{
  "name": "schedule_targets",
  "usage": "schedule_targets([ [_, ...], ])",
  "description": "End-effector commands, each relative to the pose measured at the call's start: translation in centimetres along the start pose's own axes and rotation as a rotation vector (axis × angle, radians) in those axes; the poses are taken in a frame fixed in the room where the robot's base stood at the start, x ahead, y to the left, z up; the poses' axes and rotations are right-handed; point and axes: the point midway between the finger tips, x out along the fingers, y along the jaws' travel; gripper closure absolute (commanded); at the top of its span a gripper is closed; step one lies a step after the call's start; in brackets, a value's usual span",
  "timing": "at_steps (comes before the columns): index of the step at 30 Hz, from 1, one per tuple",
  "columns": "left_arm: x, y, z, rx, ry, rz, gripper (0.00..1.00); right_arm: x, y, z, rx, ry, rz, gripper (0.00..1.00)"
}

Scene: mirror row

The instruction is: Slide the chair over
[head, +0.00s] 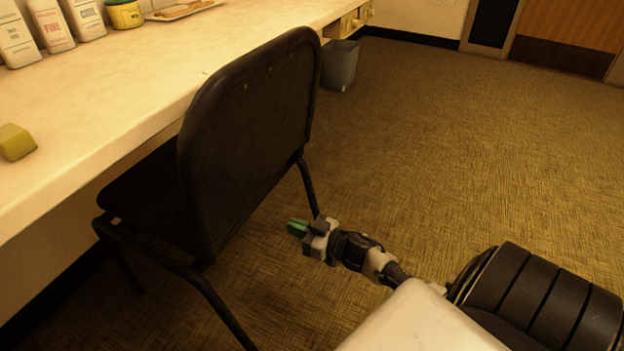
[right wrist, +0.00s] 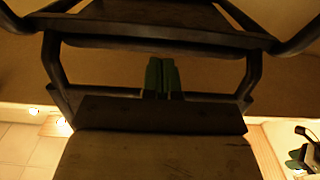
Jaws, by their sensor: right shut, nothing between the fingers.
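The black chair (head: 250,140) stands at the long counter, its seat partly beneath the counter's edge and its back toward me. Its dark frame also fills much of the right wrist view (right wrist: 160,116). My right gripper (head: 297,228), with green fingertips, is low behind the chair, just right of the backrest's lower part and near a chair leg. The fingers are shut together with nothing between them, seen in the right wrist view (right wrist: 161,76) against the gap in the chair frame. I cannot tell whether they touch the chair. My left gripper is not in view.
The pale counter (head: 120,90) runs along the left, holding several bottles, a yellow tin (head: 125,14), a tray (head: 183,10) and a yellow-green block (head: 15,142). A grey bin (head: 341,65) stands beyond the chair. The carpet (head: 470,150) to the right is clear.

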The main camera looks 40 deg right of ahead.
Motion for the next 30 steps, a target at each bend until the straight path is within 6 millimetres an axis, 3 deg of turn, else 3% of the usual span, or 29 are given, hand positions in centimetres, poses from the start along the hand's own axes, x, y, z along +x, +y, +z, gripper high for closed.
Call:
schedule_targets([
  [11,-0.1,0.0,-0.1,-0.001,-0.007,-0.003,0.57,-0.6,-0.1,0.0,0.001,0.002,-0.001,1.00],
  [14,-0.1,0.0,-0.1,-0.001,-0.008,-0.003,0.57,-0.3,-1.1,-0.6,-0.002,0.026,-0.020,1.00],
  [16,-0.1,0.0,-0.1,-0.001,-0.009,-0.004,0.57,0.2,-3.2,-1.8,-0.010,0.075,-0.054,1.00],
  [20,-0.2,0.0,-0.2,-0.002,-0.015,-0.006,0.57,0.9,-9.7,-6.5,-0.035,0.260,-0.150,1.00],
  [24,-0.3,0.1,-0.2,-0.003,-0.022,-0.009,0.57,-0.2,-17.1,-14.3,-0.062,0.553,-0.215,1.00],
  [27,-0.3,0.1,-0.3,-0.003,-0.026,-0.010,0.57,-2.0,-20.5,-19.4,-0.072,0.747,-0.210,1.00],
  [30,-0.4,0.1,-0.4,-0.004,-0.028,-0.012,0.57,-3.9,-22.5,-23.4,-0.075,0.899,-0.179,1.00],
])
